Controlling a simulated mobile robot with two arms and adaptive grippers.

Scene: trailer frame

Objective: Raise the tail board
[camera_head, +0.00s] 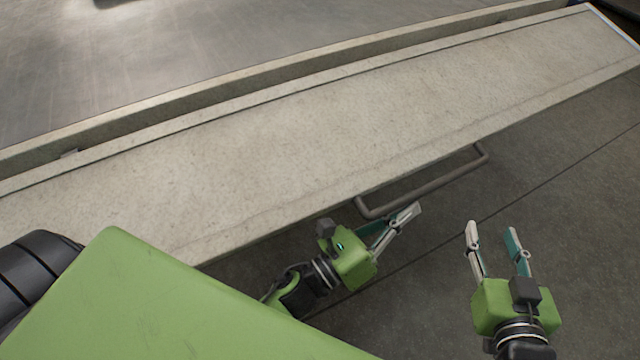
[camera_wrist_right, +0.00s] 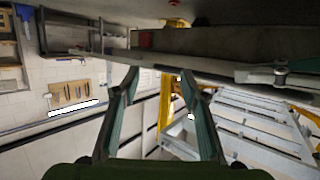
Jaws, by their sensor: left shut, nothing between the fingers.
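The tail board (camera_head: 330,130) is a long, pale, flat panel that runs diagonally across the head view along the edge of the grey trailer bed (camera_head: 230,40). A bent metal bar handle (camera_head: 430,186) sticks out from its near edge. My left gripper (camera_head: 412,212) is shut and empty, with its fingertips close to the left end of the handle; I cannot tell whether they touch it. My right gripper (camera_head: 491,232) is open and empty, to the right of the handle and apart from it. Its fingers also show spread in the right wrist view (camera_wrist_right: 163,80).
Dark floor (camera_head: 580,190) lies clear below and right of the board. The right wrist view shows a yellow and grey ladder (camera_wrist_right: 240,115), a wall tool board (camera_wrist_right: 70,93) and shelving (camera_wrist_right: 12,50).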

